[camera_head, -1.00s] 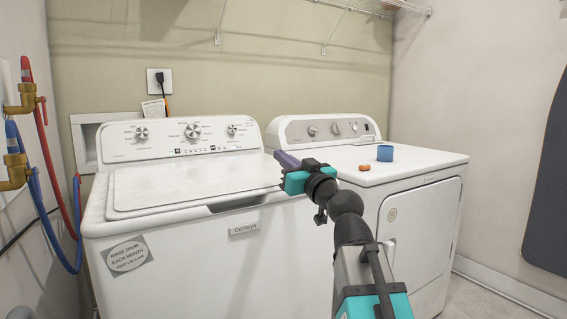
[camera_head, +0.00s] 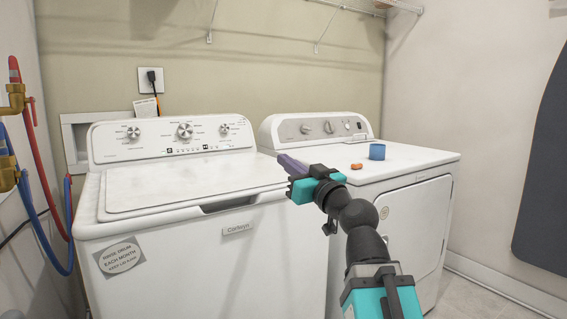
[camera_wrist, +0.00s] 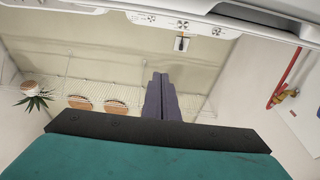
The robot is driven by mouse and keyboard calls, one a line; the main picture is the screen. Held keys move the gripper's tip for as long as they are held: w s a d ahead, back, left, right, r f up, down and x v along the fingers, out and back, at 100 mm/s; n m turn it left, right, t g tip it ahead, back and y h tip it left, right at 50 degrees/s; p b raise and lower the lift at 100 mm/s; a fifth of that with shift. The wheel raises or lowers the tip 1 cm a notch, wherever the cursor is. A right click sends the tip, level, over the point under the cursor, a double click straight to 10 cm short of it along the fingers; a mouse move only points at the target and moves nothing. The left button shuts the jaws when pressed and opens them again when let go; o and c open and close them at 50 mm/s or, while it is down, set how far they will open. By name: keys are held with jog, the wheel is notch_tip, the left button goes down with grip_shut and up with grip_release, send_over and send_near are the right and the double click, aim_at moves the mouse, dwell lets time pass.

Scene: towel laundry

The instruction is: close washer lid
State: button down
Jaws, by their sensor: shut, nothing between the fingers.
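The white washer (camera_head: 190,245) stands on the left in the head view. Its lid (camera_head: 175,187) lies down flat over the top, and the dark handle recess (camera_head: 228,204) shows at its front edge. My gripper (camera_head: 283,160) is at the washer's right front corner, in front of the gap to the dryer. Its purple fingers are together with nothing between them. They also show in the wrist view (camera_wrist: 161,97), pointing toward the wall. I cannot tell whether they touch the washer. The control panel (camera_head: 178,140) is behind the lid.
The white dryer (camera_head: 410,225) stands right of the washer, with a blue cup (camera_head: 377,152) and a small orange item (camera_head: 356,166) on top. Hoses (camera_head: 45,190) hang at the left wall. A dark board (camera_head: 545,170) is at the far right.

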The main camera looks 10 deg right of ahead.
jog(key=shift+f+b+v, duration=0.1)
jog(key=shift+b+v, duration=0.85)
jog(key=shift+b, duration=0.2)
jog(key=shift+f+b+v, duration=0.15)
jog(key=shift+b+v, duration=0.85)
jog(key=shift+b, duration=0.1)
